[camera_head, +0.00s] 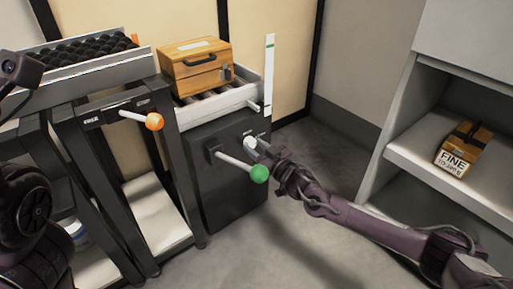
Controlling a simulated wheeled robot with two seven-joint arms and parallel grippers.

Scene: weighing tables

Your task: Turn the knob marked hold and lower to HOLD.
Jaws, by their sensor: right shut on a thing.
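A small white knob (249,142) sits on the upper front of the dark cabinet (226,190), below the white roller platform. My right gripper (257,146) reaches in from the right and is shut on the knob. Small pale labels show near the knob, but their words are too small to read, so I cannot tell which setting the knob points at. My left arm shows only in part at the left edge, and its gripper is not in view.
A green-ended lever (259,174) sticks out just below my right gripper. An orange-ended lever (154,121) is on the frame at left. A wooden box (195,68) stands on the rollers. A shelf (413,139) at right holds a box marked FINE (463,147).

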